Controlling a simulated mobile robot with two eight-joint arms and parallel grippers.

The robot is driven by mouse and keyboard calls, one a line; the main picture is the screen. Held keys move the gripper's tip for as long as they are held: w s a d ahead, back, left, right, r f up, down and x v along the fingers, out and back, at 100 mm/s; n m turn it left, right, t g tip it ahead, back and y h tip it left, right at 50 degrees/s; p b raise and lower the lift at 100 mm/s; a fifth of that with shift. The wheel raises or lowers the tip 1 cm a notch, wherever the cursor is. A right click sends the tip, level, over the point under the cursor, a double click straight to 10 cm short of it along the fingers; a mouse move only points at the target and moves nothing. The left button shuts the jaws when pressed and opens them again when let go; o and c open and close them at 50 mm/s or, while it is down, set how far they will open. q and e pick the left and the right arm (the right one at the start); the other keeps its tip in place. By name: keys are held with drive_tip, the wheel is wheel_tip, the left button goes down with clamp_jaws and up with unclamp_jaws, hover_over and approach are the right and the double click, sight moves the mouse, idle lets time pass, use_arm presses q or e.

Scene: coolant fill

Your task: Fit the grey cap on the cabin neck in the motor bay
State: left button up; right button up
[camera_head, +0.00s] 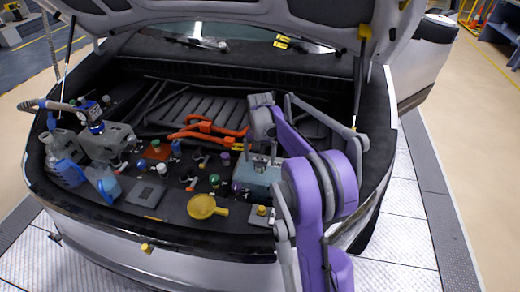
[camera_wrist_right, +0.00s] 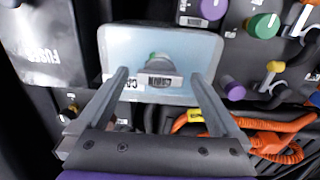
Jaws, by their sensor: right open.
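The translucent pale-blue tank with the label that seems to read CABIN (camera_wrist_right: 205,48) lies below my right gripper. The same tank shows in the head view (camera_head: 262,184). A small round grey-green part (camera_wrist_right: 155,58) stands at its middle, behind the label; I cannot tell whether it is the bare neck or the grey cap. My right gripper (camera_wrist_right: 158,76) is open, its two fingers apart on either side of that part, with nothing clearly held. In the head view the right gripper (camera_head: 261,160) is over the tank, partly hidden by its arm. My left gripper is not in view.
Green (camera_wrist_right: 263,25) and purple (camera_wrist_right: 231,89) caps stand close beside the tank. Orange cables (camera_head: 207,131) run behind it. The raised hood hangs above.

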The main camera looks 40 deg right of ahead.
drive_tip(key=shift+f, duration=0.55)
drive_tip(key=c, duration=1.2)
drive_tip(key=o, duration=0.7)
drive_tip(key=c, duration=0.6)
drive_tip(key=shift+f, duration=0.1)
drive_tip(key=m, duration=0.3)
